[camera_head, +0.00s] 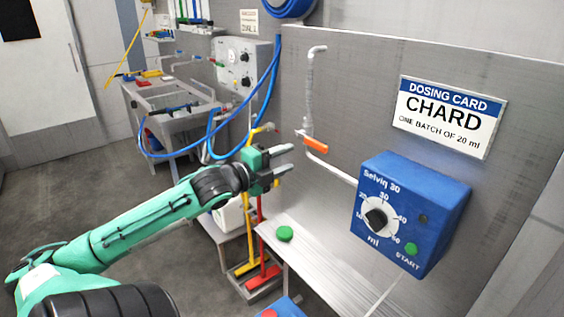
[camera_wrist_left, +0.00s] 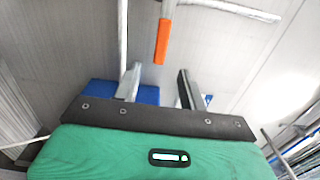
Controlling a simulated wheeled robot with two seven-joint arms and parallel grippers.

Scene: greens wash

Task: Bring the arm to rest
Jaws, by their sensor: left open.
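My left gripper (camera_head: 283,160) is open and empty in the head view. It is held in the air in front of the steel panel, left of the blue dosing box. The left wrist view shows its two fingers (camera_wrist_left: 160,88) apart with nothing between them. Beyond them is an orange valve handle (camera_wrist_left: 162,42) on a pipe, which also shows in the head view (camera_head: 314,146). The green left arm (camera_head: 140,222) stretches in from the lower left. My right gripper is not in view.
A blue dosing box (camera_head: 388,253) with a dial and green START button is mounted on the panel, below a CHARD dosing card (camera_head: 448,115). A steel ledge (camera_head: 325,275) lies below, with a green round thing (camera_head: 285,233) on it. A sink (camera_head: 180,110) stands behind. Grey floor is clear at left.

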